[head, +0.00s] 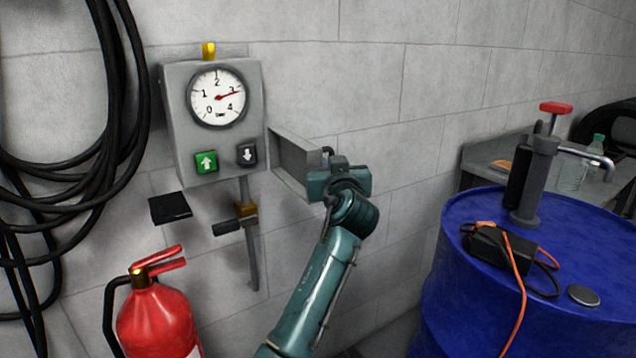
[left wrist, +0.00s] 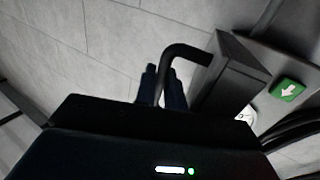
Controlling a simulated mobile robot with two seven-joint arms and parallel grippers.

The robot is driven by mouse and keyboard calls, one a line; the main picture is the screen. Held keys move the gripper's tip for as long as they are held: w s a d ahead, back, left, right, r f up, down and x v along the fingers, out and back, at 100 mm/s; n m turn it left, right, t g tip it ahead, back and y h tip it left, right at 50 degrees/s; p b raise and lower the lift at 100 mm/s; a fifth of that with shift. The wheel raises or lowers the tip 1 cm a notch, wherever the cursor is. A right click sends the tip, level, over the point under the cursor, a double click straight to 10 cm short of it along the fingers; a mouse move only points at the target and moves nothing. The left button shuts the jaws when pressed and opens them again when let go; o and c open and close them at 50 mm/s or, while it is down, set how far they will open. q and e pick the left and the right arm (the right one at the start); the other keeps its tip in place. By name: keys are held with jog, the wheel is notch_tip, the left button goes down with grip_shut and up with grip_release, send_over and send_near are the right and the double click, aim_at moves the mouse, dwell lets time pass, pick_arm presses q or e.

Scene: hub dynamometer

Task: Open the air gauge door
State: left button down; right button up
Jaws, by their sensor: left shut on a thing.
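The air gauge box (head: 170,115) is grey, on the wall at left in the head view, with a round dial (head: 217,97) and green and dark arrow buttons. Its grey door (head: 295,165) stands swung out at the box's lower right, leaving the buttons uncovered. My left gripper (head: 338,180) is at the door's outer edge, shut on the dark door handle (head: 328,151). In the left wrist view the bent black handle (left wrist: 185,50) runs between the fingers of the left gripper (left wrist: 160,90), beside the door (left wrist: 228,75). My right gripper is not in view.
A red fire extinguisher (head: 157,318) stands below the box, and black hoses (head: 125,90) hang at left. A blue drum (head: 450,255) at right carries a hand pump (head: 535,175) and a black device with an orange cable. The wall right of the door is bare.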

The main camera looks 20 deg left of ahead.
pick_arm(q)
jog(key=shift+w+d+r+b, duration=0.3)
jog(key=shift+w+d, duration=0.1)
jog(key=shift+w, duration=0.25)
jog(key=c, duration=1.6)
grip_release()
